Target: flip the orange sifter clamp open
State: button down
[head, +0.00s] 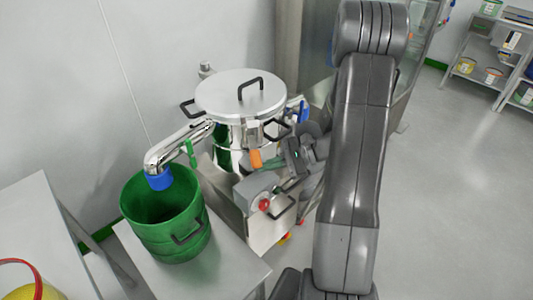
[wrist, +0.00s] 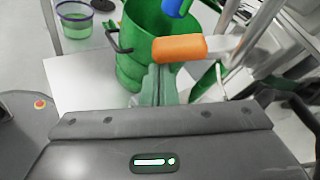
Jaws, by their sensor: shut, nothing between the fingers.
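The orange sifter clamp (head: 256,158) is on the near side of the steel sifter (head: 232,134), below its lid. It shows as a thick orange handle lying nearly level in the wrist view (wrist: 180,48). A metal part runs from its right end. My gripper (head: 270,162) is beside the clamp, on its right in the head view. Its greenish fingers (wrist: 158,70) are shut and empty, with their tips at the lower edge of the orange handle in the wrist view. I cannot tell whether they touch it.
The round steel lid (head: 241,96) has black handles. A steel outlet pipe (head: 173,146) with a blue end hangs over a green bin (head: 165,215) on a table. A grey box with a red button (head: 264,204) sits below the clamp. Floor at the right is clear.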

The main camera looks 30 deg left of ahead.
notch_tip(320, 180, up, 7)
jog(key=m+g+h+p, duration=0.2)
jog(key=m+p, duration=0.3)
jog(key=p, duration=0.6)
jog(key=shift+s+d+m+g, duration=0.35)
jog(key=shift+m+g, duration=0.05)
jog(key=b+v, duration=0.2)
jog(key=v, duration=1.1)
jog(key=shift+w+r, duration=0.25)
jog(key=shift+w, duration=0.05)
